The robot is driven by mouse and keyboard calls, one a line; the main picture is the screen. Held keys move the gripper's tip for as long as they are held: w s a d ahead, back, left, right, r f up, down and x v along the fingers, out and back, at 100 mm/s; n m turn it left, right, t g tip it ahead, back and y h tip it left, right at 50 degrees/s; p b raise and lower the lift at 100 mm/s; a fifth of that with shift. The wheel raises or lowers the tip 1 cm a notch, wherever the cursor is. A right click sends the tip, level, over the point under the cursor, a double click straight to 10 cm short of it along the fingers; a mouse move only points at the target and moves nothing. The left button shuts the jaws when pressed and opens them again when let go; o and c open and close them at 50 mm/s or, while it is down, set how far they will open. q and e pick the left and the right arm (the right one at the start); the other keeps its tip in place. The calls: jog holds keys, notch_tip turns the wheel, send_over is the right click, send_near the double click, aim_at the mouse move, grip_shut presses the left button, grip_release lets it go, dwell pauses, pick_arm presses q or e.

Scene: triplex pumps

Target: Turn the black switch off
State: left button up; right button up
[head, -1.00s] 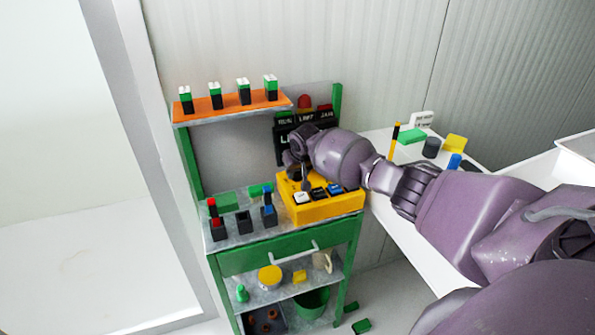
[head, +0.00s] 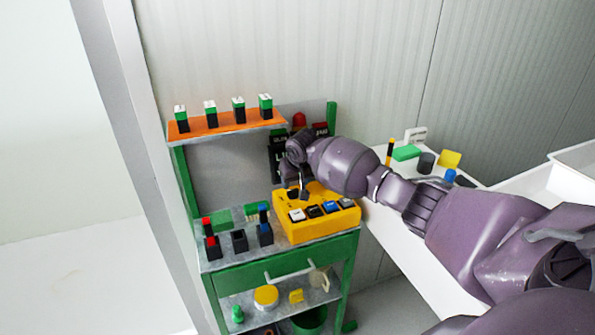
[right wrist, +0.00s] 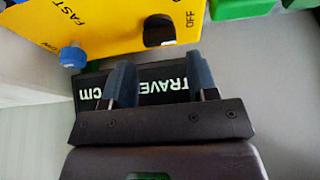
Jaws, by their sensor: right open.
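The black switch (right wrist: 160,30) sits on the yellow control box beside the word OFF in the right wrist view. My right gripper (right wrist: 162,82) is open, with its two fingers apart and nothing between them. Its fingertips are just short of the switch in that view, and the switch lies nearly in line with the gap. I cannot tell the exact distance. In the head view my right gripper (head: 303,188) is over the back left part of the yellow control box (head: 315,235), and the switch cannot be made out clearly. My left gripper is not in view.
A blue knob (right wrist: 72,56) stands left of the switch in the right wrist view. Several small buttons, including a white one (head: 297,215), line the box front. A black display (head: 276,160) stands behind. Socket blocks (head: 239,241) sit left of the box on the green cart.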

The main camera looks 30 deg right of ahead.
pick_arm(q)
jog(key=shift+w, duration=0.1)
pick_arm(e)
jog(key=shift+v, duration=3)
jog(key=shift+s, duration=0.1)
